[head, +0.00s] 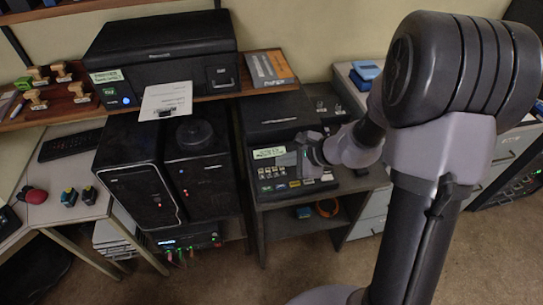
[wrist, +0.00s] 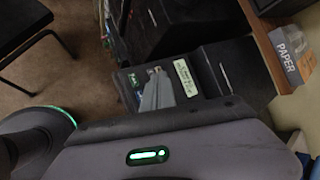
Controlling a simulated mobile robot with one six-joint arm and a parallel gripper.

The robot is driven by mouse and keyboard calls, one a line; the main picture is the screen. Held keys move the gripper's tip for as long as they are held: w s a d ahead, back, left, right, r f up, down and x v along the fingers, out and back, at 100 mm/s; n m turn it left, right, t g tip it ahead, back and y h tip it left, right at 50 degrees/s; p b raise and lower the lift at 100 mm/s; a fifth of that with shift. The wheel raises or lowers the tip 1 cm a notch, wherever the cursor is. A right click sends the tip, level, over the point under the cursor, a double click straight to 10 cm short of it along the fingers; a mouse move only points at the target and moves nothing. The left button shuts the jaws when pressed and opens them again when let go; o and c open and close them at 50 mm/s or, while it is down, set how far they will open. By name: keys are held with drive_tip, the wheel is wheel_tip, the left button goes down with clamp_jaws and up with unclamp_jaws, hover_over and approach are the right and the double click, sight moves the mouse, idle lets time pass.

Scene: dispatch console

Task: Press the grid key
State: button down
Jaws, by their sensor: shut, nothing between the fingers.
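The dark console (head: 315,190) stands on a small desk in the head view, with several keys and a pale green label (head: 268,153) at its top left. A row of small coloured keys (head: 280,186) runs along its front. I cannot tell which key is the grid key; the markings are too small. My gripper (head: 303,158) is shut and empty, over the console's keys and in front of part of them. In the wrist view my gripper's grey fingers (wrist: 158,92) cover part of the panel beside the label (wrist: 185,76). I cannot tell whether they touch a key.
A black printer (head: 160,55) sits on the wooden shelf behind, with a paper box (head: 268,68) to its right. Two black computer towers (head: 180,175) stand left of the console. A blue stapler-like object (head: 366,70) lies on the cabinet at right.

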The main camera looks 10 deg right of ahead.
sight(284, 188)
drive_tip(key=shift+d+f, duration=0.15)
drive_tip(key=shift+d, duration=0.2)
drive_tip(key=shift+f, duration=0.1)
wheel_tip(284, 188, down, 8)
drive_tip(key=b, duration=0.6)
drive_tip(key=shift+a+f+b, duration=0.1)
drive_tip(key=shift+f+b, duration=0.05)
drive_tip(key=shift+b, duration=0.15)
drive_tip(key=shift+f, duration=0.15)
drive_tip(key=shift+f+b, duration=0.15)
drive_tip(key=shift+b, duration=0.25)
idle(1.0)
drive_tip(key=shift+f+b, duration=0.25)
drive_tip(key=shift+b, duration=0.2)
